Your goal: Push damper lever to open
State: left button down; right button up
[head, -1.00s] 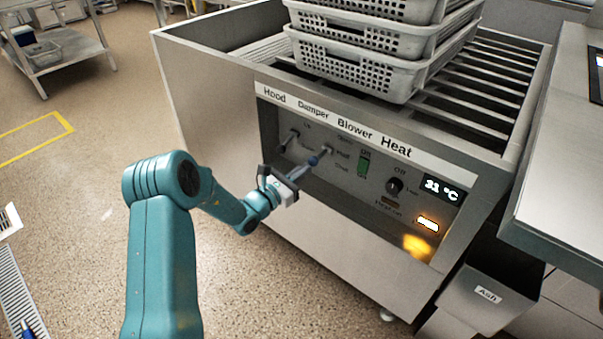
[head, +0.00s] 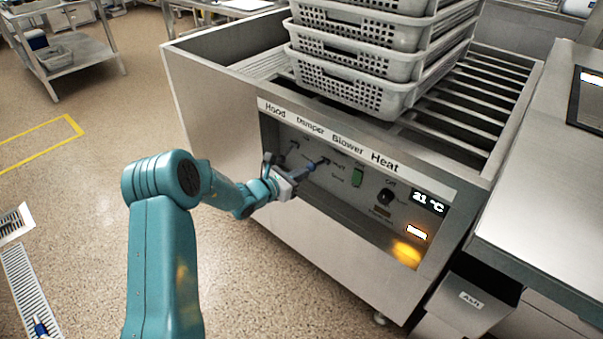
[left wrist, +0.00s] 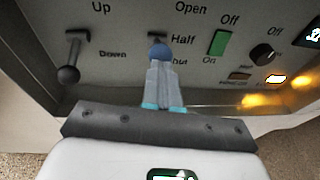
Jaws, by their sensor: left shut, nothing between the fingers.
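The damper lever (head: 325,160) is on the front control panel, under the "Damper" label. In the left wrist view its stem (left wrist: 157,37) comes out beside "Half", between "Open" above and "Shut" below. Its rounded blue knob (left wrist: 160,52) points out towards me. My left gripper (head: 303,171) is shut and empty. In the left wrist view its fingertips (left wrist: 160,68) are right at the underside of the knob and partly cover it; I cannot tell whether they touch. My right gripper is not in view.
The hood lever (left wrist: 69,75) stands left of the damper lever. A green blower switch (head: 357,176) and a heat knob (head: 386,196) are to the right. Stacked perforated baskets (head: 345,92) stand on the roller top.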

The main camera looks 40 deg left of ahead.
pick_arm(q)
jog(key=shift+w+r+g+p, duration=0.2)
jog(key=shift+r+g+p, duration=0.1)
jog(key=shift+r, duration=0.55)
